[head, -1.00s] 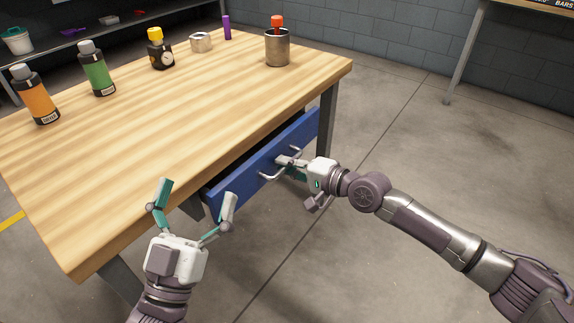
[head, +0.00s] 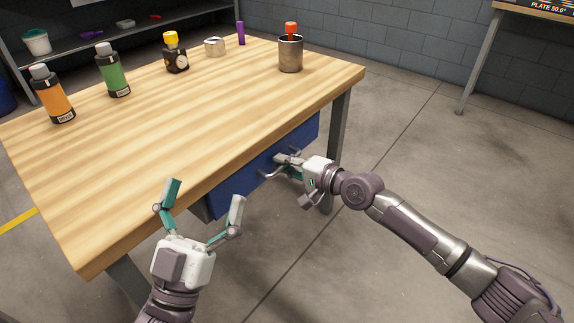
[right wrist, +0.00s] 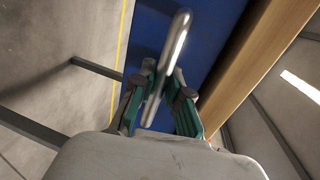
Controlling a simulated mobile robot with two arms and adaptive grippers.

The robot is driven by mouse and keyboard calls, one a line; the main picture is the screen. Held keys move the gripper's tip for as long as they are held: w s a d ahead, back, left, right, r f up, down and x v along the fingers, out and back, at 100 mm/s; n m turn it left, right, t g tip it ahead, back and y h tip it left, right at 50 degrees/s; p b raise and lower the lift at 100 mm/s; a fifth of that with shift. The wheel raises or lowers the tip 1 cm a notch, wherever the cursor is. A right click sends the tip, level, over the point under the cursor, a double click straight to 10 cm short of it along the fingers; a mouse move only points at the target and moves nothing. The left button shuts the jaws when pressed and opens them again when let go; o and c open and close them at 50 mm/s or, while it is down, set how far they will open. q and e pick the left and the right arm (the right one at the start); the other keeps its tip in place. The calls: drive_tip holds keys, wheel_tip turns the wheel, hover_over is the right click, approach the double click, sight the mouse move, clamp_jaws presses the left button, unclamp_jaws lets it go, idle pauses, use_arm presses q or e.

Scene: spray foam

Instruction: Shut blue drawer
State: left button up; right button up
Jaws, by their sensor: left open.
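The blue drawer (head: 262,170) is under the front edge of the wooden table (head: 200,130). Its front sits close beneath the tabletop, with no open interior showing; whether it is fully flush I cannot tell. My right gripper (head: 284,160) is at the drawer's metal handle, its fingers closed in on the bar. In the right wrist view the handle (right wrist: 178,45) passes between the two fingertips (right wrist: 164,72), against the blue front. My left gripper (head: 204,193) is open and empty, in front of the table edge, left of the drawer's near end.
On the table stand an orange bottle (head: 52,98), a green bottle (head: 113,74), a yellow-capped bottle (head: 176,56), a metal ring-like part (head: 214,47), a purple cylinder (head: 241,33) and a metal cup (head: 290,56) with a red-topped item. The floor to the right is clear.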

drive_tip(key=o, duration=0.3)
drive_tip(key=shift+a, duration=0.15)
drive_tip(key=shift+o, duration=0.2)
drive_tip(key=v, duration=1.2)
